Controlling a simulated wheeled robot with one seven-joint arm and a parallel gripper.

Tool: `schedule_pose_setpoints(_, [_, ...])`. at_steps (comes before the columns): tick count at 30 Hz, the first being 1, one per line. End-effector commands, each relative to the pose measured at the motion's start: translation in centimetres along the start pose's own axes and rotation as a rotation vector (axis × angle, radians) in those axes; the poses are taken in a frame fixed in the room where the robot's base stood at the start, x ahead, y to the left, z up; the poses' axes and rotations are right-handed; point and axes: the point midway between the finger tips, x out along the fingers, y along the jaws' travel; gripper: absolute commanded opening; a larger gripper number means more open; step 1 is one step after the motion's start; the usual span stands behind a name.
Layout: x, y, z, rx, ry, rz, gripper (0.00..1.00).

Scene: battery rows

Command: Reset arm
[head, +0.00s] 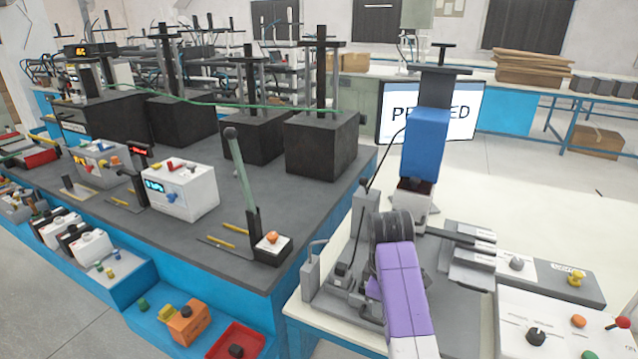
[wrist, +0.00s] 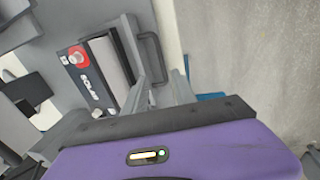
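My gripper's purple body (head: 402,290) with a dark ribbed end (head: 390,226) reaches over the pale bench in the lower right of the head view. Its fingertips cannot be made out there. In the wrist view the purple body with a black edge fills the bottom, and two grey fingers of my gripper (wrist: 163,85) extend beyond it with a gap between them. I see nothing held in the gap. Beyond the fingers lies a grey device with a red, black and white label (wrist: 85,75).
A press with a blue block (head: 425,145) stands behind my gripper, partly covering a screen (head: 465,115). Control boxes with coloured knobs (head: 517,263) lie to the right. On the left, a dark bench (head: 150,225) carries black blocks, a white box (head: 182,190) and a tilted green lever (head: 240,165).

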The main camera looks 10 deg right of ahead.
Motion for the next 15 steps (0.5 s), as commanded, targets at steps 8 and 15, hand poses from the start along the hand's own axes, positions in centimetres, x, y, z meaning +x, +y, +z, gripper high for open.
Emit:
schedule_pose_setpoints(8, [-3.4, 7.1, -3.5, 0.229, 0.222, 0.301, 0.33])
schedule_pose_setpoints(15, [-3.9, 8.4, -2.8, 0.413, 0.457, 0.545, 0.33])
